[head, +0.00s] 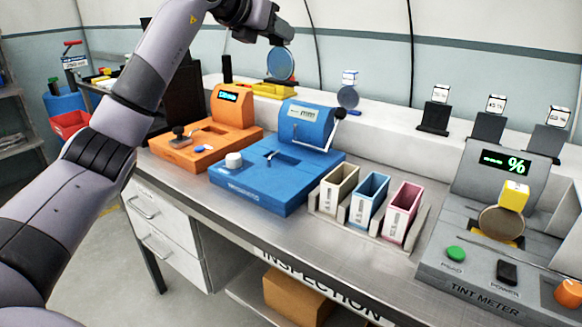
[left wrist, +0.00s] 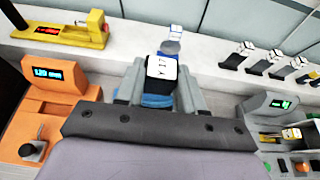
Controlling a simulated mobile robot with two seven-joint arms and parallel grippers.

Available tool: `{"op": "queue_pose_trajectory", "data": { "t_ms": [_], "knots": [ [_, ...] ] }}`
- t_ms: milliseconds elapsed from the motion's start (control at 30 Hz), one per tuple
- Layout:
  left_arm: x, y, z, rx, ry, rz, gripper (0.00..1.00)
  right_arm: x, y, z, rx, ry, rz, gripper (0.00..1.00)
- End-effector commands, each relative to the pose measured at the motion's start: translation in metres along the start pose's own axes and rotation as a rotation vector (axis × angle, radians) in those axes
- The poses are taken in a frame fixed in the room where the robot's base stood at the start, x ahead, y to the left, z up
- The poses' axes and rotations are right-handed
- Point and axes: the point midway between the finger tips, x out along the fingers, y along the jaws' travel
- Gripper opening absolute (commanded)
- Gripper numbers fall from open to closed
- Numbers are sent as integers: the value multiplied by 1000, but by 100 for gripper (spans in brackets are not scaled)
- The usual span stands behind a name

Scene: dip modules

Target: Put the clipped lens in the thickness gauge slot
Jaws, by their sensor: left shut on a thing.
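My left gripper (head: 274,38) is high over the back of the bench, and it also shows in the left wrist view (left wrist: 158,85). It is shut on the white clip (left wrist: 162,68) of the clipped lens. The round bluish lens (head: 281,64) hangs below the gripper. The clip is hidden by the gripper in the head view. An orange instrument (head: 231,112) with a lit display and a blue instrument (head: 300,122) with a display and side lever stand below. I cannot read which is the thickness gauge. My right gripper is not in view.
Another clipped lens (head: 348,95) stands on the white back shelf, near a yellow device (head: 272,90). Three bins, cream, blue (head: 369,196) and pink, stand right of the blue instrument. A grey tint meter (head: 470,270) with a lens is at the right. Several clipped items stand behind it.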

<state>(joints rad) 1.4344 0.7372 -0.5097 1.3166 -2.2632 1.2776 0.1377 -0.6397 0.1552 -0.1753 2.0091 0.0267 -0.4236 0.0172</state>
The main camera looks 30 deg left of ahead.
Motion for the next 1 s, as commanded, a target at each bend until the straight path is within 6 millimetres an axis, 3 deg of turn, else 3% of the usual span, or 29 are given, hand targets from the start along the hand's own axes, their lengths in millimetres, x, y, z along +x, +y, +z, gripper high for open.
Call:
{"op": "queue_pose_trajectory", "data": {
  "t_ms": [167,700,1000],
  "knots": [
    [8,2,-19,0,3,3,0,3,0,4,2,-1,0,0],
    [55,2,-135,0,2,3,0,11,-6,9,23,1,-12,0],
    [64,1,-157,-1,0,2,0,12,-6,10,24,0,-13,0]
  ]
}}
